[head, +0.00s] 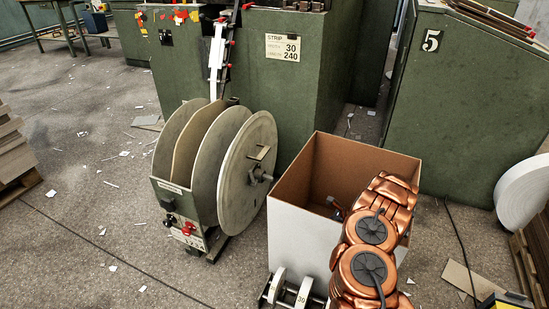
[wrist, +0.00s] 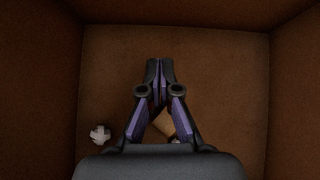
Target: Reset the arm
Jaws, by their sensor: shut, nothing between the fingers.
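In the wrist view my gripper (wrist: 160,68) points down into a cardboard box, with its two fingers together and nothing between them. In the head view my copper-coloured arm reaches over the open box (head: 295,222), which is white outside and brown inside. The arm hides part of the box, and the fingers cannot be made out there. Inside the box, the wrist view shows a small crumpled whitish scrap (wrist: 100,134) at the lower left. A tan piece (wrist: 164,124) lies partly hidden behind the fingers.
A feeder with large grey discs (head: 247,175) stands left of the box. Green cabinets (head: 455,110) stand behind. A white roll (head: 522,190) stands at the right. The floor at left has paper scraps.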

